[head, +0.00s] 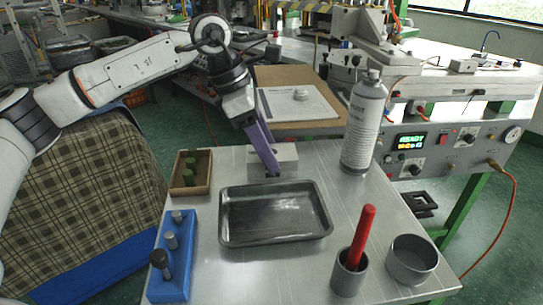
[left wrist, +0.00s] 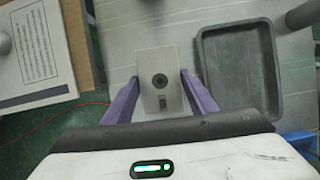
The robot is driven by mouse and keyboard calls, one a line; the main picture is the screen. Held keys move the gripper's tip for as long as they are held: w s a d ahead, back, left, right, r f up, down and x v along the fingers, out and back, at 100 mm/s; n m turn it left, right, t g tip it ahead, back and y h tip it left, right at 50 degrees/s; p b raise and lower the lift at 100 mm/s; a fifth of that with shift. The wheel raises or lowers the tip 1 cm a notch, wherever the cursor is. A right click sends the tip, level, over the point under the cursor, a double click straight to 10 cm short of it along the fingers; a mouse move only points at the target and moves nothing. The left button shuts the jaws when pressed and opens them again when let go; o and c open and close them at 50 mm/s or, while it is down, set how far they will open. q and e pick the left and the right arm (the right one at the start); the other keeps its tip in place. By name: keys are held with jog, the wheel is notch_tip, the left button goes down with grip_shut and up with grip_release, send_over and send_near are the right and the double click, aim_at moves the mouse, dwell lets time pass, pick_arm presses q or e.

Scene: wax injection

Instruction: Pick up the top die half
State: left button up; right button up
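The die (head: 285,160) is a light grey metal block on the steel table, behind the tray. The seam between its halves is not clear to me. In the left wrist view, its top face (left wrist: 160,62) shows a dark round hole and a small dark mark. My left gripper (head: 274,172) has purple fingers and points down at the block. In the left wrist view, the fingers of my left gripper (left wrist: 160,77) lie along the block's two sides, very close to it. I cannot tell whether they press on it. The block rests low at the table. My right gripper is not in view.
A dark metal tray (head: 228,228) lies in front of the block. A spray can (head: 363,125) stands to the right. A box with green pieces (head: 176,188) and a blue tool holder (head: 184,257) are left. A red-handled tool (head: 363,235) stands in a cup near an empty cup (head: 412,265).

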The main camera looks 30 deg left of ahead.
pick_arm(q)
jog(key=c, duration=0.7)
jog(key=shift+r, duration=0.1)
jog(key=shift+c, duration=0.2)
